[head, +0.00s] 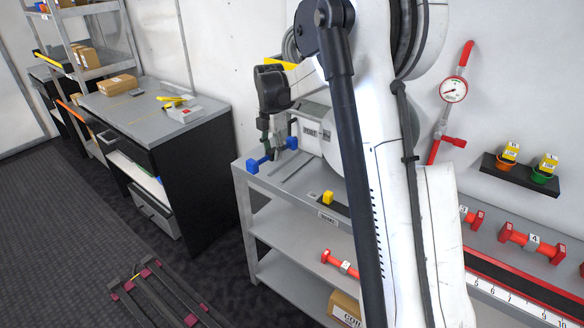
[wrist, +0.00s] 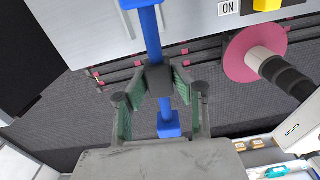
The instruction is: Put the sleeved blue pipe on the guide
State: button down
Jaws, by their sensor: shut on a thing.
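The blue pipe (wrist: 150,32) has a dark sleeve (wrist: 160,78) around its middle and square blue ends. My gripper (wrist: 159,84) is shut on the sleeve, one green-padded finger on each side. In the head view my gripper (head: 275,138) holds the pipe, with its blue end (head: 252,166) showing at the left corner of the grey bench (head: 262,178). The wrist view shows part of the pipe over the bench edge and part over the floor.
A yellow block (head: 328,197) sits on the bench front. Red numbered pipes (head: 532,241) lie at the right, below a wall gauge (head: 453,90). A pink disc (wrist: 253,52) with a white and black cylinder stands beside my gripper in the wrist view. A grey-topped cabinet (head: 150,105) stands left.

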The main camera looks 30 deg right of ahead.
jog(key=shift+w+d+r+n, duration=0.1)
jog(key=shift+w+d+n, duration=0.15)
jog(key=shift+d+n, duration=0.25)
send_over(292, 167)
notch_tip(292, 167, down, 7)
jog(key=shift+w+r+p, duration=0.1)
jog(key=shift+w+p, duration=0.05)
jog(key=shift+p, duration=0.25)
jog(key=shift+f, duration=2)
jog(key=shift+f, duration=0.1)
jog(key=shift+f, duration=0.15)
jog(key=c, duration=1.4)
grip_release()
jog(key=shift+c, duration=0.2)
jog(key=shift+r, duration=0.2)
notch_tip(292, 167, up, 12)
